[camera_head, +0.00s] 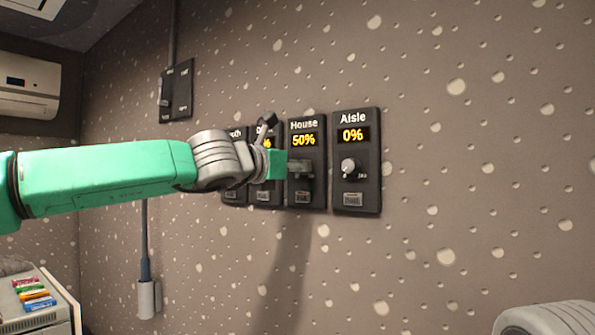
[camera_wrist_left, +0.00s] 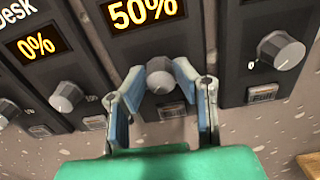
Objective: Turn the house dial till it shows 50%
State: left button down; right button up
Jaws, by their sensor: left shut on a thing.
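The House panel (camera_head: 306,198) is on the wall, and its display reads 50% in the head view; the same 50% shows in the left wrist view. The House dial (camera_wrist_left: 160,80) is a grey round knob below that display. My left gripper (camera_wrist_left: 158,72) has its blue-padded fingers on either side of the knob and is shut on it. In the head view my left gripper (camera_head: 303,168) covers the knob. My right gripper is not in view.
The Aisle panel (camera_head: 357,196) is just to the right and reads 0%. The Desk panel (camera_wrist_left: 35,50) is to the left and reads 0%, partly covered by my arm in the head view. A black switch plate (camera_head: 177,91) is higher up on the wall. Wall right of Aisle is clear.

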pick_arm(q)
jog(key=shift+f+n, duration=0.3)
jog(key=shift+f, duration=0.25)
jog(key=c, duration=1.3)
grip_release()
jog(key=shift+w, duration=0.1)
jog(key=shift+w+r, duration=0.1)
jog(key=shift+w, duration=0.05)
jog(key=v, duration=1.2)
jog(key=shift+a, duration=0.1)
